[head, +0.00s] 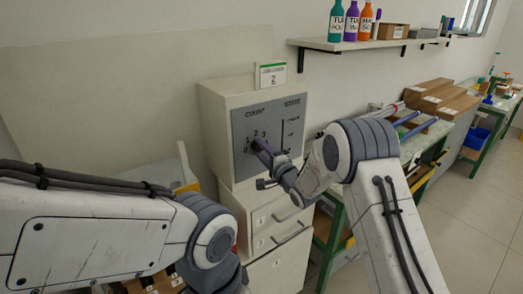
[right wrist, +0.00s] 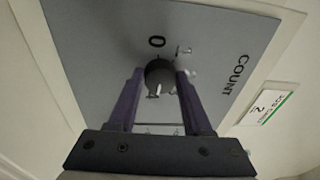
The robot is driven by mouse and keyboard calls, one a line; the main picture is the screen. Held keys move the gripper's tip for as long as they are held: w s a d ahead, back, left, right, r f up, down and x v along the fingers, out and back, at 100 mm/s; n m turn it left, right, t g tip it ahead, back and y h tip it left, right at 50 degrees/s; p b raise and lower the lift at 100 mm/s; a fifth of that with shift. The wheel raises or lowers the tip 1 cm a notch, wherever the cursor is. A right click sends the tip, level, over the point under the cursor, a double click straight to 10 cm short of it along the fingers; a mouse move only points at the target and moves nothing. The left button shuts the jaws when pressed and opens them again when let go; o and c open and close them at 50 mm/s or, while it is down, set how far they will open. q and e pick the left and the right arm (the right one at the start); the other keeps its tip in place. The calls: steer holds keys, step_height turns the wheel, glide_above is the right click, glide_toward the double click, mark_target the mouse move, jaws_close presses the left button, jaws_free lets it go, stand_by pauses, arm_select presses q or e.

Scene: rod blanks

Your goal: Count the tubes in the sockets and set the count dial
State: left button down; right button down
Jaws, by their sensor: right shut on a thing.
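The grey count panel (head: 282,125) is on the front of a pale cabinet, with numerals around its count dial and a second scale marked at right. In the right wrist view the dark round count dial (right wrist: 159,73) sits between the purple fingers of my right gripper (right wrist: 158,78). That gripper (head: 262,147) is shut on the dial and hides it in the head view. A small white mark shows on the knob; I cannot tell which number it points at. Purplish tubes (head: 417,130) lie on the bench at right; their sockets are not clear. My left gripper is out of view.
A small card with a green stripe (head: 271,75) stands on top of the cabinet (head: 217,122). Drawers (head: 275,222) are below it. A wall shelf (head: 375,43) holds bottles and boxes. Cardboard boxes (head: 440,96) are on the bench at right. Open floor is at far right.

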steer(key=shift+m, duration=0.7)
steer(key=shift+c, duration=1.6)
jaws_free()
steer(key=shift+s+d, duration=0.1)
steer(key=b+v, duration=0.2)
steer(key=v, duration=0.8)
steer(key=shift+r, duration=0.1)
